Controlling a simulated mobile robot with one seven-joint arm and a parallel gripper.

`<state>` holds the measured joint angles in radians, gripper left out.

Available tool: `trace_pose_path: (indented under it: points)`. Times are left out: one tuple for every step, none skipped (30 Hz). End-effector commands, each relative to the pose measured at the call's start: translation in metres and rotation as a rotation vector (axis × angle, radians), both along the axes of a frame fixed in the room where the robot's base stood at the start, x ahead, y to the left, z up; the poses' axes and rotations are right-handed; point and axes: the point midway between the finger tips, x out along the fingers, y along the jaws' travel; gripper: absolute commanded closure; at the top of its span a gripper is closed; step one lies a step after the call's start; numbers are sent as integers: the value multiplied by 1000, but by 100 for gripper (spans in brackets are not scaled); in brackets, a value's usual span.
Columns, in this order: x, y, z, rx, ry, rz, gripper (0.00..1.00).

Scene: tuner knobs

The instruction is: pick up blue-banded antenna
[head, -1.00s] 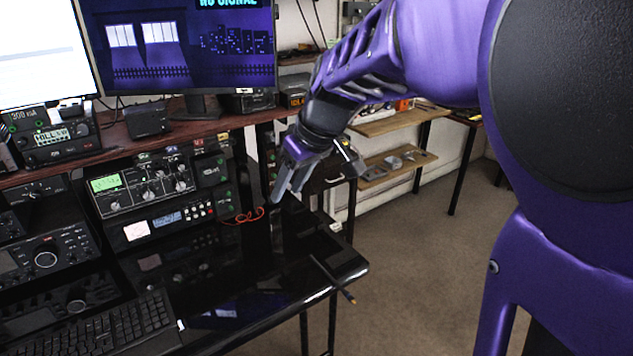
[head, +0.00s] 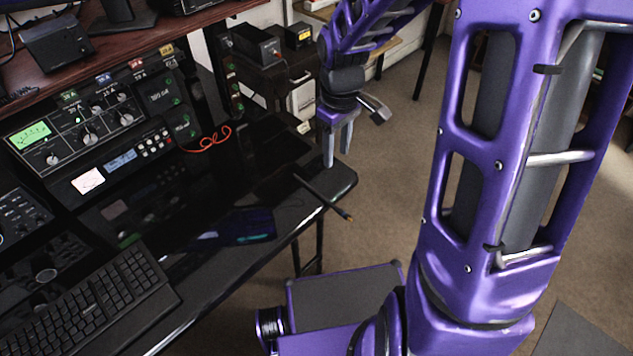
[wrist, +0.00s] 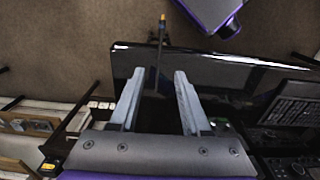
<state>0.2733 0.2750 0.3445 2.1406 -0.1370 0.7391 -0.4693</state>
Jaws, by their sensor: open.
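A thin black antenna (head: 318,194) lies on the glossy black desk near its right corner. Its brass-coloured end sticks out past the front edge; a blue band is too small to make out surely. My gripper (head: 337,155) is above the desk corner, open and empty, fingers pointing down, a little up and right of the antenna in the head view. In the wrist view, the antenna (wrist: 160,52) runs from its brass end down toward the gap between the open fingers (wrist: 157,80). Its far end lies low between them. I see no contact.
The black desk (head: 205,283) carries a keyboard (head: 95,300) at the left and radio units (head: 95,130) at the back. An orange cable (head: 208,138) curls beside them. Floor is open beyond the desk's right edge.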

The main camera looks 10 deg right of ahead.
Motion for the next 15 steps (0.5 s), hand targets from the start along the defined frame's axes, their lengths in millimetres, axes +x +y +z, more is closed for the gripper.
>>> trace_pose_path:
  points:
    - [-2,-4,-2,1,5,-5,53]
    - [-3,-4,-3,0,6,-3,53]
    - [-4,-5,-4,0,7,-2,53]
    - [-5,-5,-5,0,9,-1,53]
    - [-5,-5,-7,0,9,-1,53]
    - [-5,-5,-11,1,9,0,53]
    - [-5,-6,-15,1,9,0,53]
    - [-5,-6,-19,0,10,0,53]
    - [-6,-5,-27,0,11,0,53]
    - [-6,-5,-33,2,11,1,53]
    - [-6,-5,-40,1,12,2,53]
    - [-6,-5,-49,1,12,2,53]
    - [-6,-5,-56,1,13,1,53]
    - [-6,-5,-63,2,13,2,53]
    - [-6,-5,-72,1,13,1,53]
